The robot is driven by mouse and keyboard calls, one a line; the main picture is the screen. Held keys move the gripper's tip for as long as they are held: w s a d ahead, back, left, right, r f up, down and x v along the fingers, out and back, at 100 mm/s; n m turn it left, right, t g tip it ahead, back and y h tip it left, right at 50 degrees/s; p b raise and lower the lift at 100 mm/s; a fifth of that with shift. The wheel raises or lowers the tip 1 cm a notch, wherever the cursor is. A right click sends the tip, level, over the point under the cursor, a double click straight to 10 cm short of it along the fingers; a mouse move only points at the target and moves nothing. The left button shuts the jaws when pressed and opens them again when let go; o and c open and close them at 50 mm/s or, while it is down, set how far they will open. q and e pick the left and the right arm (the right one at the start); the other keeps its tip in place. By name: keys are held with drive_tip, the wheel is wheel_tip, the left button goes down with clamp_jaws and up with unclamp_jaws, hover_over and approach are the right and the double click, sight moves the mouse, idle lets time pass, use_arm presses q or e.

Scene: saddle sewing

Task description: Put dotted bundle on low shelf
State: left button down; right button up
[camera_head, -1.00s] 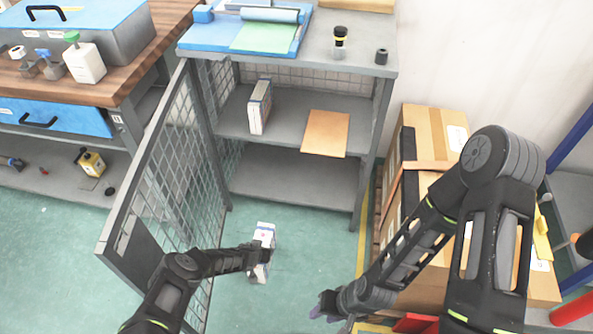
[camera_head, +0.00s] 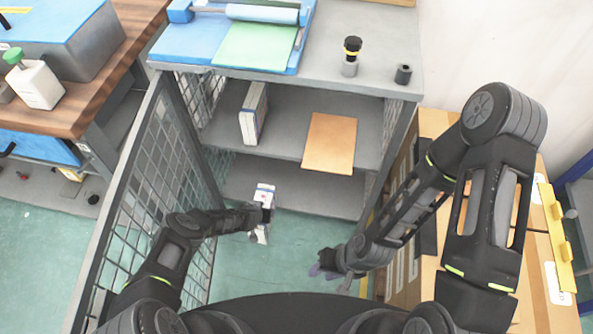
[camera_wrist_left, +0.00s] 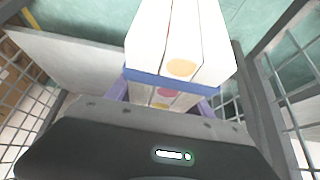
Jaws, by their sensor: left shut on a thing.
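The dotted bundle, white with a blue band and yellow and pink dots, fills the top of the left wrist view (camera_wrist_left: 180,40). My left gripper (camera_wrist_left: 163,100) is shut on it, with a purple finger at each side. In the head view the bundle (camera_head: 265,193) stands roughly upright, partly hidden by the left gripper (camera_head: 262,214). It overlaps the front of the low shelf (camera_head: 315,190) in the picture; I cannot tell if it touches. The low shelf looks bare. My right gripper (camera_head: 322,268) is low at the right, empty; its finger gap is unclear.
Another white bundle (camera_head: 253,113) and a brown board (camera_head: 329,143) are on the middle shelf (camera_head: 285,120). A mesh door (camera_head: 150,185) stands open at the left. Cardboard boxes (camera_head: 435,125) stand at the right. A workbench (camera_head: 125,65) is at the far left.

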sight(267, 193)
use_arm(q)
drive_tip(key=shift+w+r, duration=0.1)
drive_tip(key=shift+w, duration=0.1)
idle(0.3)
